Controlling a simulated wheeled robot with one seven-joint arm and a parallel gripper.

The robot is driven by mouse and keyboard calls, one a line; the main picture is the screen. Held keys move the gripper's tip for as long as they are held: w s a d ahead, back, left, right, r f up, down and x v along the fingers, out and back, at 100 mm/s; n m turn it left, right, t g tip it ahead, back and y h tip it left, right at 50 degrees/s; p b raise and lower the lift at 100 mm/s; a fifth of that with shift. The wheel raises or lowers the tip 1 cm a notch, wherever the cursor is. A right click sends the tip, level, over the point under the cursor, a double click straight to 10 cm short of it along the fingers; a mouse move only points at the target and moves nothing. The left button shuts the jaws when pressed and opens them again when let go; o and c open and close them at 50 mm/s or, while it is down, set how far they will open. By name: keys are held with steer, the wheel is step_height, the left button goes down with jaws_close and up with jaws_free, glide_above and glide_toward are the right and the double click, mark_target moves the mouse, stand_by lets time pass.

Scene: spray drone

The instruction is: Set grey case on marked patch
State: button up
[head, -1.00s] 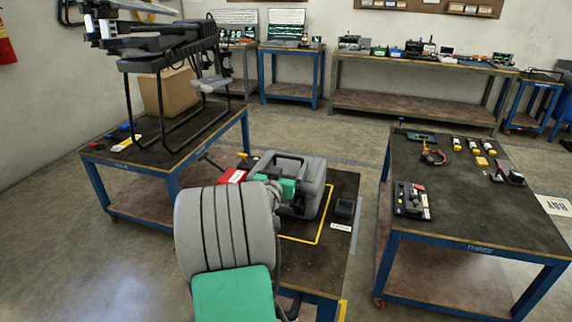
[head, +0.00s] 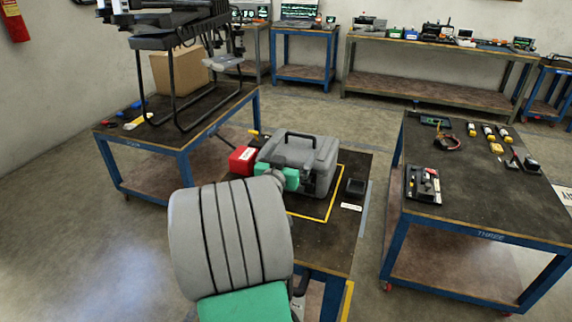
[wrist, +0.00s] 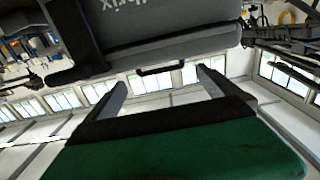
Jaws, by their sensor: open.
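The grey case (head: 305,157) sits on the dark low table in the head view, its black handle on top. Its body covers part of the yellow outline of the marked patch (head: 322,220), which shows along its front and right; I cannot tell whether it lies wholly inside. In the wrist view the case (wrist: 170,30) fills the top. My gripper (wrist: 160,88) is open there, fingers apart and empty, with the case's handle beyond the fingertips. In the head view my green and grey wrist is at the case's near left side; the fingers are hidden.
A table with a drone is at left, and table THREE (head: 480,190) with tools at right. Floor shows between tables.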

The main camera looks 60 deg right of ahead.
steer(key=a, duration=0.3)
steer(key=s+a, duration=0.1)
steer(key=a, duration=0.1)
steer(key=shift+a+b, duration=0.35)
steer(key=shift+b, duration=0.05)
